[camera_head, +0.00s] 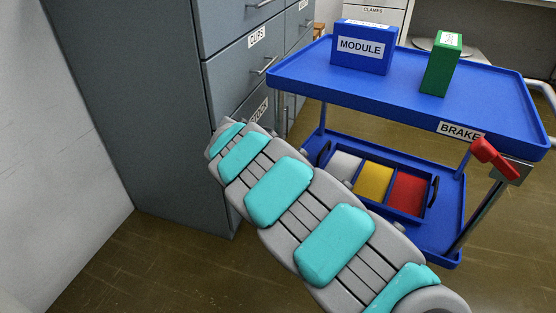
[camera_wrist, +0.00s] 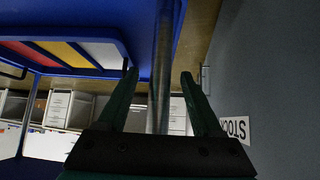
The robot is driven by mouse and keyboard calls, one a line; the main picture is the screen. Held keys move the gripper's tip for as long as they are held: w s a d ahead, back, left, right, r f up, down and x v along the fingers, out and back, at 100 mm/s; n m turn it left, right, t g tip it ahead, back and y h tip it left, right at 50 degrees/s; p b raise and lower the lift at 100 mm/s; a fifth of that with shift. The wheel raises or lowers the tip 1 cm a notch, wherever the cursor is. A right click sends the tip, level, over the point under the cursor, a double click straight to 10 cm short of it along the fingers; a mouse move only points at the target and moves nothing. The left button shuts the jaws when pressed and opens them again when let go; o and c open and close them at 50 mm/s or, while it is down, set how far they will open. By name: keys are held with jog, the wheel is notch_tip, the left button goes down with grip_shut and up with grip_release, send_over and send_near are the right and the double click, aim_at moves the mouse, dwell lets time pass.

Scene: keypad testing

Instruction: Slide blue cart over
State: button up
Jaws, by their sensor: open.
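The blue cart (camera_head: 300,78) stands to the right in the head view, with a top shelf and a lower shelf (camera_head: 440,236). A red brake lever (camera_head: 495,158) sits at its right front corner, near a BRAKE label (camera_head: 461,132). My arm reaches across the front, and my gripper is hidden there. In the wrist view my gripper (camera_wrist: 159,74) is open, with a grey metal post (camera_wrist: 160,100) showing between its two fingers. Contact with the post cannot be told.
A blue MODULE box (camera_head: 361,47) and a green box (camera_head: 441,63) stand on the top shelf. A tray (camera_head: 433,192) with white, yellow and red sections sits on the lower shelf. Grey drawer cabinets (camera_head: 150,100) stand close at left. Brown floor (camera_head: 130,270) is bare at front left.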

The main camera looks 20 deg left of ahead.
jog(key=v, duration=0.7)
jog(key=shift+p, duration=0.4)
